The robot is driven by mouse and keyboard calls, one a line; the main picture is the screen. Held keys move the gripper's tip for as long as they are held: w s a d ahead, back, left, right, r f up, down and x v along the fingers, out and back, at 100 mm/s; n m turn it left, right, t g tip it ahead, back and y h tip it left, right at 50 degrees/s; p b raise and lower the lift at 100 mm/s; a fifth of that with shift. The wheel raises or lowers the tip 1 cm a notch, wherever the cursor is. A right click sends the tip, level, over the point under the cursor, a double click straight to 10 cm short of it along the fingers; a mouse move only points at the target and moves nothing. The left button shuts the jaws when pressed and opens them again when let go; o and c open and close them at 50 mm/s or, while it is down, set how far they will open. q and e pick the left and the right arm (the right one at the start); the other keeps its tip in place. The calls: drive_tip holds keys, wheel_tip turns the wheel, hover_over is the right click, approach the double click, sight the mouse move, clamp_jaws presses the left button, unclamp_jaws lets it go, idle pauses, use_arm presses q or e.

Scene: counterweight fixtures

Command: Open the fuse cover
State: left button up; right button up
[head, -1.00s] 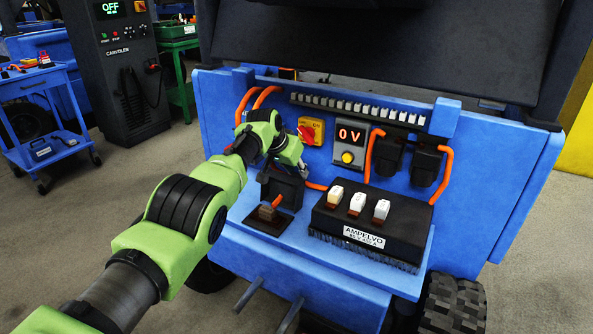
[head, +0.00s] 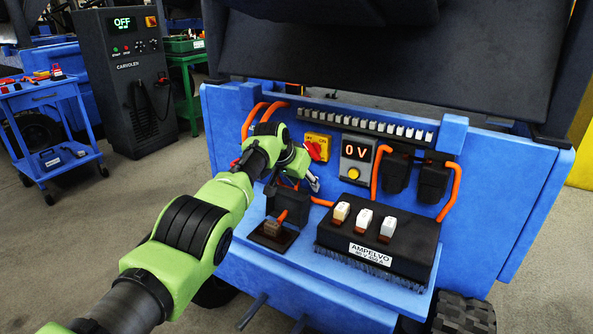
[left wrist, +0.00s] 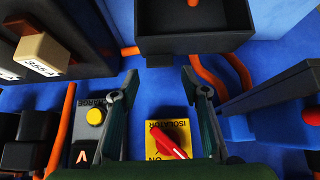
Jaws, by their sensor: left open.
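A black box-shaped part (head: 289,204), apparently the fuse cover, stands at the left of the blue ledge, behind a dark base with a brown block (head: 272,229). In the left wrist view a hollow black box (left wrist: 195,42) with a raised rim shows at the top centre, probably the same part; whether it is swung open I cannot tell for sure. My left gripper (head: 311,184) is just above and behind it by the blue panel. In the left wrist view its two fingers (left wrist: 160,82) are apart with nothing between them. My right gripper is not in view.
A red rotary isolator switch (head: 315,150) and a 0 V display (head: 356,158) sit on the panel close to the gripper. A black AMPELVO block (head: 400,247) with three pale blocks stands to the right. Orange cables (head: 250,116) run along the panel.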

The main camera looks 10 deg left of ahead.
use_arm(q)
drive_tip(key=shift+v, duration=1.15)
drive_tip(key=v, duration=0.9)
drive_tip(key=shift+s, duration=0.1)
